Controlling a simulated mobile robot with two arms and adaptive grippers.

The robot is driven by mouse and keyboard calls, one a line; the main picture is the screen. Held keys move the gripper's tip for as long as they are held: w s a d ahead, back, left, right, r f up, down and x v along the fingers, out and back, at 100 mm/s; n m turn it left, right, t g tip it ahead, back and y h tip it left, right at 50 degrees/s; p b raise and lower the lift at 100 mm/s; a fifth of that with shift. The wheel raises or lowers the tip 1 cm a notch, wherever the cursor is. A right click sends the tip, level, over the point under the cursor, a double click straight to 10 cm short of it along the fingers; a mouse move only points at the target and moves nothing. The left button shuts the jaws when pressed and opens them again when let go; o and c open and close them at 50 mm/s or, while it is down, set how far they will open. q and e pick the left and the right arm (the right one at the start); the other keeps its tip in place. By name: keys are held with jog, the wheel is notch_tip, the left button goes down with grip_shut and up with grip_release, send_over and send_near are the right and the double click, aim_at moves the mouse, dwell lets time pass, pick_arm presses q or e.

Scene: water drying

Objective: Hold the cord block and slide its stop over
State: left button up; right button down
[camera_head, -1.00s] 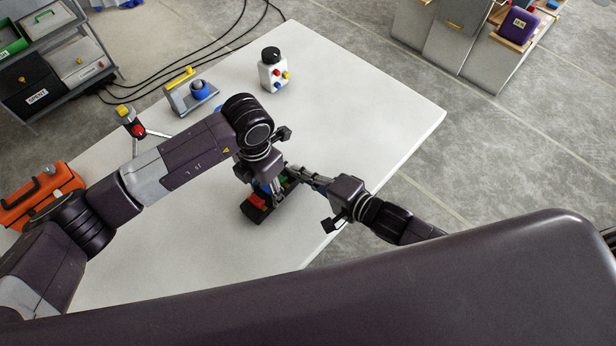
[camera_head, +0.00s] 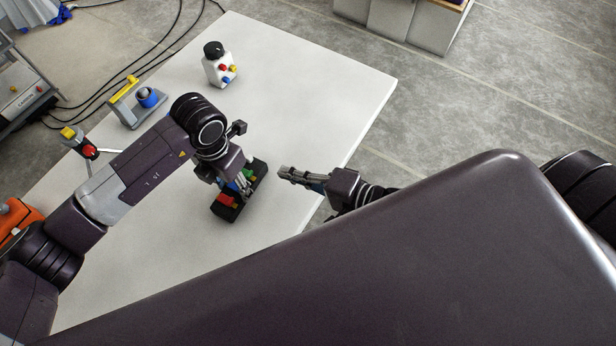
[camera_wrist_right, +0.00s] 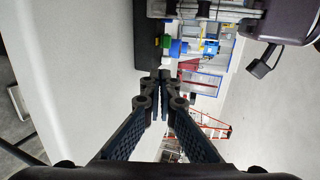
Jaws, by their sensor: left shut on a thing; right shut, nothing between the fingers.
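The cord block, a long black block (camera_head: 226,212), lies on the white table (camera_head: 320,90) near its front right edge. A red piece (camera_head: 226,200) and a green piece (camera_head: 248,173) show on its top. My left gripper (camera_head: 243,185) is over the block's middle, shut on it and hiding part of it. My right gripper (camera_head: 284,173) is shut and empty, apart from the block on its right. In the right wrist view its closed fingertips (camera_wrist_right: 163,84) show below the dark block (camera_wrist_right: 148,40), with green and blue parts. I cannot tell which part is the stop.
A white box with a black knob (camera_head: 219,70), a grey stand with a yellow bar (camera_head: 127,104) and a small tripod (camera_head: 86,148) stand farther back. An orange toolbox (camera_head: 20,218) is at left. The table's right side is clear.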

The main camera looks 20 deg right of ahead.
jog(key=shift+v, duration=2.75)
pick_arm(q)
jog(key=o, duration=1.3)
